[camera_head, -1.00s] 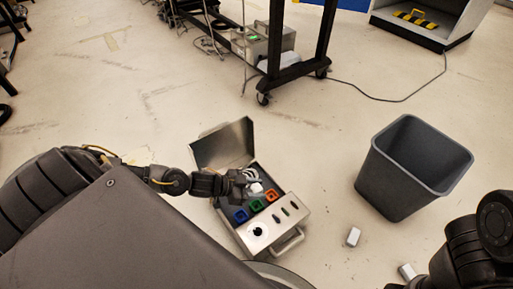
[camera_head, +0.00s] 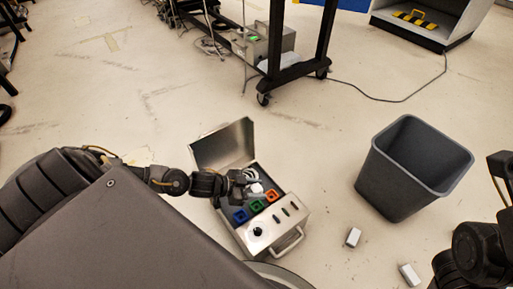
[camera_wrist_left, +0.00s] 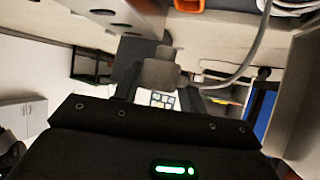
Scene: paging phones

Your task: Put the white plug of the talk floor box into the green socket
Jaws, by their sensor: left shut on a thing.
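The floor box (camera_head: 250,256) is a metal case on the floor with its lid (camera_head: 224,147) open. Its panel holds a blue socket (camera_head: 240,216), a green socket (camera_head: 256,206) and an orange socket (camera_head: 272,195) in a row. My left gripper (camera_head: 246,179) is over the box's open part, behind the sockets. It is shut on the white plug (camera_head: 257,188). In the left wrist view the plug (camera_wrist_left: 160,73) looks pale grey between the fingers, with a cable (camera_wrist_left: 243,70) running off to the right. The orange socket shows at the top edge there. My right gripper's jaws are not visible.
A grey bin (camera_head: 400,190) stands to the right. Two small white blocks (camera_head: 353,237) (camera_head: 410,274) lie on the floor right of the box. A black wheeled frame (camera_head: 290,75) stands behind. Floor between box and bin is clear.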

